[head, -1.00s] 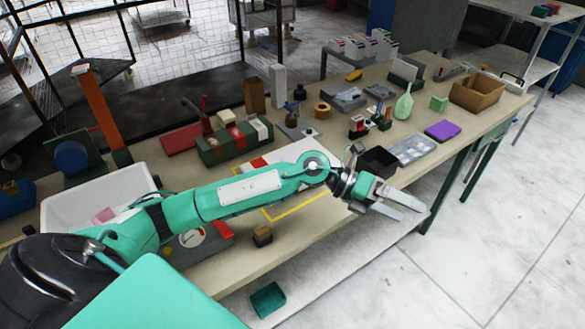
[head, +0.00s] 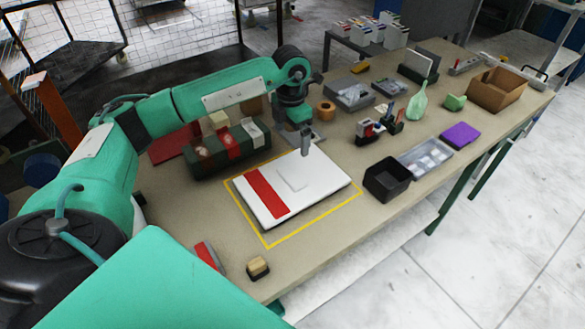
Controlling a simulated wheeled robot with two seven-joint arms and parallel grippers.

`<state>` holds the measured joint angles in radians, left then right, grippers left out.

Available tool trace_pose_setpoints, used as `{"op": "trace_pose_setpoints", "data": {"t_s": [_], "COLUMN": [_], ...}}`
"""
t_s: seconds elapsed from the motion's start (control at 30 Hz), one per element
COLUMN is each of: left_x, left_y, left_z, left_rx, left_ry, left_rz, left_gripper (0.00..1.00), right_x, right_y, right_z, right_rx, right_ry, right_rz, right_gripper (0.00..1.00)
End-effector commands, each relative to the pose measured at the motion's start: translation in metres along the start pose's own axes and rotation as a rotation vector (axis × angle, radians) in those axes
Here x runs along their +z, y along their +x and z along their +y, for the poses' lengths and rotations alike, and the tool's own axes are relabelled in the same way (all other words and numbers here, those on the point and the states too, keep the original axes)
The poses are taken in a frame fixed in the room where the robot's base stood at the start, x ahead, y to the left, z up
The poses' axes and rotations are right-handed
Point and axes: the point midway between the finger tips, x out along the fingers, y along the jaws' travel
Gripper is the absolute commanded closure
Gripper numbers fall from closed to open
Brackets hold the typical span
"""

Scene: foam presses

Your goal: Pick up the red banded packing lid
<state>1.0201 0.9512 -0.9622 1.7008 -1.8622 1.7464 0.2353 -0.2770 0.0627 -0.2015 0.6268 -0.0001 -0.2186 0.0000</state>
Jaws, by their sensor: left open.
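The packing lid is a flat white panel (head: 320,187) with a red band across its left part. It lies on the table inside a yellow outline, with a small pale raised square near its middle. My left gripper (head: 306,150) points down over the back edge of the lid. It is open, and one grey finger shows clearly. I cannot tell how high the fingertips are above the lid. My right gripper is not in view.
A green case with a red band (head: 228,148) stands behind the lid to the left. A black open bin (head: 387,180) stands to its right, beside a grey compartment tray (head: 427,158). A small wooden-topped block (head: 257,267) lies near the front edge. The table right of the outline's front is clear.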

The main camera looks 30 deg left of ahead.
Motion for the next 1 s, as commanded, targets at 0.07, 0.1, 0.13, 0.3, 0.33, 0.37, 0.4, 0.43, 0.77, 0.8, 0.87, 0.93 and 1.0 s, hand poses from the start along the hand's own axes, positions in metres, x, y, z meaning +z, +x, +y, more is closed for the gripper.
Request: {"op": "trace_pose_setpoints", "data": {"t_s": [0.07,0.1,0.13,0.3,0.33,0.37,0.4,0.43,0.77,0.8,0.87,0.93,1.0], "left_x": [-0.001,-0.001,-0.002,-0.002,-0.002,-0.001,-0.001,-0.001,-0.001,-0.001,-0.001,-0.001,-0.001], "left_y": [0.006,0.012,0.018,0.052,0.057,0.062,0.069,0.072,0.095,0.1,0.108,0.118,0.127], "left_z": [0.001,0.001,0.0,-0.001,0.0,0.0,0.0,0.0,-0.002,-0.003,-0.003,-0.003,-0.003], "left_rx": [0.002,0.002,0.002,-0.001,0.0,0.0,0.0,0.0,-0.001,-0.001,0.0,-0.001,-0.001], "left_ry": [-0.001,-0.001,-0.001,0.0,0.0,0.0,-0.001,-0.001,0.0,0.0,0.001,-0.001,-0.001], "left_rz": [0.006,0.006,0.007,0.006,0.006,0.005,0.005,0.005,0.004,0.004,0.005,0.005,0.004], "left_gripper": [0.0,0.0,0.0,0.0,0.0,0.0,0.0,0.0,0.0,0.0,0.0,0.0,0.0], "right_x": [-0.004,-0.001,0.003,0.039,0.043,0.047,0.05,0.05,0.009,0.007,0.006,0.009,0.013], "right_y": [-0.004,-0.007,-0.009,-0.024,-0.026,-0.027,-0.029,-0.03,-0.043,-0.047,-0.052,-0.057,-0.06], "right_z": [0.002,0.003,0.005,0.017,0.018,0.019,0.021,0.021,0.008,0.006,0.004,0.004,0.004], "right_rx": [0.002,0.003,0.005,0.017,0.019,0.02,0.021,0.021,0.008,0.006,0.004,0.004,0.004], "right_ry": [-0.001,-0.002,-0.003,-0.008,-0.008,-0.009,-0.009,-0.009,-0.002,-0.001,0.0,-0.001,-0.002], "right_rz": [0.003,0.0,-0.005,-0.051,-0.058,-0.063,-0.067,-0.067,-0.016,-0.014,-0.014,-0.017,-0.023], "right_gripper": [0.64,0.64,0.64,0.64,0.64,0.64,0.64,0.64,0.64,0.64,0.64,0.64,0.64]}}
